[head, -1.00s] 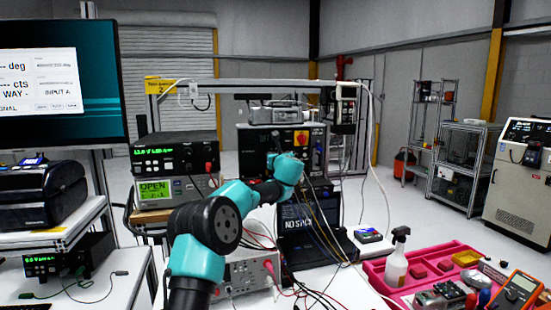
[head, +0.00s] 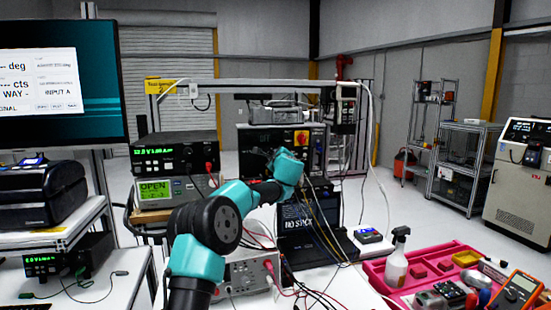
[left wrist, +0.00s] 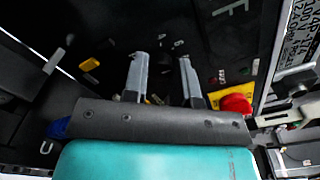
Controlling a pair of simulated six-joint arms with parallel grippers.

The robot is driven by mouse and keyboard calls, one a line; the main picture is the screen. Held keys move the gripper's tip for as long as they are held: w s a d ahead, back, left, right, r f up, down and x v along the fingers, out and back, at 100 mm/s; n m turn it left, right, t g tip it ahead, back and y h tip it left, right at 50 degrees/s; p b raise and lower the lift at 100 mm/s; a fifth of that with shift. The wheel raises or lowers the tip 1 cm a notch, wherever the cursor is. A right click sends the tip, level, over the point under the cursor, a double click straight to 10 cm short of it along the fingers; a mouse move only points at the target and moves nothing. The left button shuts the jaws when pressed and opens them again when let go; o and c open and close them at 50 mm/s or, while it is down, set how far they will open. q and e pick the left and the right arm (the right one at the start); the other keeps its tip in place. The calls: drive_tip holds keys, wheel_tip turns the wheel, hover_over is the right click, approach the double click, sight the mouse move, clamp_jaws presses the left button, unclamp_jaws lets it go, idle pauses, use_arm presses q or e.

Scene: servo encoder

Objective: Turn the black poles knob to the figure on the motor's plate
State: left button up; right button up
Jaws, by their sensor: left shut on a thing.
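My left gripper (left wrist: 162,72) reaches the dark front panel (left wrist: 110,25) of the test unit. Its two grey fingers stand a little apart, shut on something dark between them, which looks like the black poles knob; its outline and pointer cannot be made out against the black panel. In the head view my teal left wrist (head: 287,166) hides the knob and the fingertips. A printed plate (left wrist: 296,40) shows at the upper right of the wrist view, turned sideways, with "V4P 174" on it. My right gripper is not in view.
A red button (left wrist: 235,103) sits close right of the fingers; it also shows on a yellow plate in the head view (head: 301,138). A yellow part (left wrist: 89,64) lies left. A laptop (head: 297,218), cables and a pink tray (head: 376,268) are below and right.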

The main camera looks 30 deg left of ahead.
use_arm(q)
drive_tip(key=n, duration=1.1)
idle(0.4)
drive_tip(key=o, duration=0.9)
drive_tip(key=shift+o, duration=0.2)
drive_tip(key=shift+s+d, duration=0.1)
drive_tip(key=v, duration=1.7)
